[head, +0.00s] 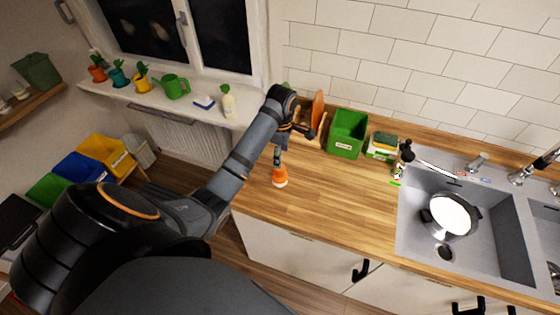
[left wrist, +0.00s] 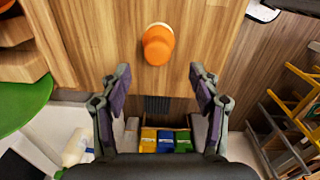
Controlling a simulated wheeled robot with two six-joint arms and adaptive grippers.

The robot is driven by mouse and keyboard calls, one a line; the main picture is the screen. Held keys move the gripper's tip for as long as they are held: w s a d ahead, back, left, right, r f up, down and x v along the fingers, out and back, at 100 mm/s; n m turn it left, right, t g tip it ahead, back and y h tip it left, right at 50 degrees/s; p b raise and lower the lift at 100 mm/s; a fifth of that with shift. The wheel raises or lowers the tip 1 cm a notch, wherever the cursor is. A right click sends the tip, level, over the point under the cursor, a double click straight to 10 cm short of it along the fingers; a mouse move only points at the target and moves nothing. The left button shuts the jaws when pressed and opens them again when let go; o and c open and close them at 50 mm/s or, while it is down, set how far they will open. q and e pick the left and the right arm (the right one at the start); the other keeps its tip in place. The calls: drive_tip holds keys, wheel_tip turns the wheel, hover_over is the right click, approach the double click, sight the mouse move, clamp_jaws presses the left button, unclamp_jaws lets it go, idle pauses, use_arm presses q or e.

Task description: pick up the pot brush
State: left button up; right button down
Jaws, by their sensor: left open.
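The pot brush (head: 280,177), an orange rounded knob with a pale lower part, stands on the wooden counter near its left end. In the left wrist view the orange knob of the brush (left wrist: 158,45) lies beyond the fingertips, roughly centred between them. My left gripper (head: 279,156) is above and just behind the brush in the head view. In the left wrist view the left gripper (left wrist: 160,75) has its two fingers wide apart with nothing between them. The gripper appears apart from the brush. My right gripper is not in view.
A wooden rack with an orange plate (head: 318,108), a green box (head: 347,134), sponges (head: 383,142) and a dark bottle (head: 403,158) line the counter's back. A pot (head: 450,215) sits in the sink (head: 415,225). The counter right of the brush is clear.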

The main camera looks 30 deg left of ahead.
use_arm(q)
drive_tip(key=shift+w+a+r+n, duration=0.2)
drive_tip(key=shift+w+r+n, duration=0.1)
drive_tip(key=shift+r+n, duration=0.25)
drive_tip(key=shift+w+a+r+n, duration=0.15)
drive_tip(key=shift+w+r+n, duration=0.1)
drive_tip(key=shift+r+n, duration=0.25)
drive_tip(key=b, duration=0.6)
hover_over(280, 174)
drive_tip(key=w+a, duration=0.1)
drive_tip(key=w, duration=0.1)
wheel_tip(280, 174, down, 6)
drive_tip(key=shift+w+r, duration=0.1)
drive_tip(key=shift+r, duration=0.05)
drive_tip(key=shift+p, duration=0.3)
drive_tip(key=f+b, duration=0.5)
drive_tip(key=shift+s+a+f, duration=0.1)
drive_tip(key=shift+s, duration=0.2)
drive_tip(key=shift+r, duration=0.2)
drive_tip(key=c, duration=1.3)
